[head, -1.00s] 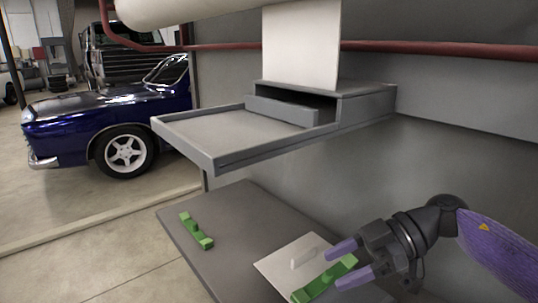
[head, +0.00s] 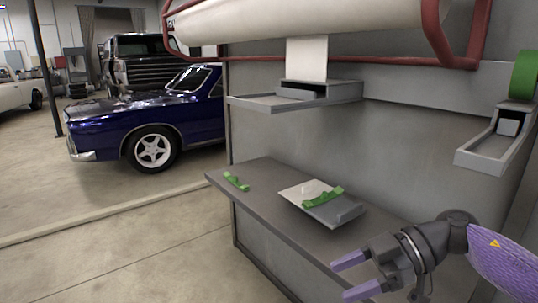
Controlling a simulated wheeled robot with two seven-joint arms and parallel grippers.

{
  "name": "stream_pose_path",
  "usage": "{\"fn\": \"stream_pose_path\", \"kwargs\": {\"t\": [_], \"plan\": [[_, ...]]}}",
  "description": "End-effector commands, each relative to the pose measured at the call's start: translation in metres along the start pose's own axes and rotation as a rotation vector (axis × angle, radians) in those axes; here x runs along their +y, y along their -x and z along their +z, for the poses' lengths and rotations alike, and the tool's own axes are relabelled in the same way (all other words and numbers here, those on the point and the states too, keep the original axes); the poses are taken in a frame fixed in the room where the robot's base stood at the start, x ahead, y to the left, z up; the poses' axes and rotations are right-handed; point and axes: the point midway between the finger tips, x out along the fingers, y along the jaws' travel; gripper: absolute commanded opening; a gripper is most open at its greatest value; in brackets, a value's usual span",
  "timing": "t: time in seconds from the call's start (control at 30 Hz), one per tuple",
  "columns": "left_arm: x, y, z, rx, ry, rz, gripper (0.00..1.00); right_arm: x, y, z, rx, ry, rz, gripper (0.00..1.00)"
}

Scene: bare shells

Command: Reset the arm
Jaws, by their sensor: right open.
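My right gripper (head: 352,276) comes in from the lower right, dark with purple fingertips. Its fingers are apart with nothing between them. It is in front of the grey workbench (head: 275,205), nearer to me than the parts on it. My purple right arm link fills the lower right corner. My left gripper is not in the head view.
A green part (head: 236,182) lies at the bench's left end. Another green part (head: 323,198) lies on a pale plate (head: 291,192). A grey tray (head: 265,103) and a second tray (head: 480,160) stick out from the wall above. Open floor lies to the left.

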Motion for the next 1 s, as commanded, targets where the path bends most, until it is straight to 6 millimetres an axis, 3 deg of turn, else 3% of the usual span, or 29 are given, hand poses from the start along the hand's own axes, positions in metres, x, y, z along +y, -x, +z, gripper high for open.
{"fn": "stream_pose_path", "kwargs": {"t": [0.23, 0.37, 0.5, 0.63, 0.77, 0.8, 0.9, 0.97, 1.0], "plan": [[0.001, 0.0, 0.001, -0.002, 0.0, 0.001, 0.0, 0.036, -0.034, 0.025, 0.249, 0.03, 0.223, 0.66], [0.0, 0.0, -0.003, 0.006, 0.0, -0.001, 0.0, 0.056, -0.049, 0.059, 0.342, -0.002, 0.426, 0.66], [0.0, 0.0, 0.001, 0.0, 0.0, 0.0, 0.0, 0.067, -0.061, 0.114, 0.358, -0.086, 0.662, 0.66], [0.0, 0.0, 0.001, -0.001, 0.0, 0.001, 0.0, 0.059, -0.072, 0.183, 0.284, -0.212, 0.874, 0.66], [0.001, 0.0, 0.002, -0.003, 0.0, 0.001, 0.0, 0.018, -0.089, 0.276, 0.097, -0.402, 1.06, 0.66], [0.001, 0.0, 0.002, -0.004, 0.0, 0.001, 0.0, -0.002, -0.095, 0.305, 0.021, -0.468, 1.1, 0.66], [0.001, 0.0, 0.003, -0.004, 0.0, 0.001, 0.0, -0.063, -0.11, 0.367, -0.178, -0.628, 1.151, 0.66], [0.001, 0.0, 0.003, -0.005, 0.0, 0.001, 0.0, -0.105, -0.12, 0.398, -0.3, -0.72, 1.151, 0.66], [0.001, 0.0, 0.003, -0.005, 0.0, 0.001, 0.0, -0.135, -0.127, 0.416, -0.381, -0.782, 1.142, 0.66]]}}
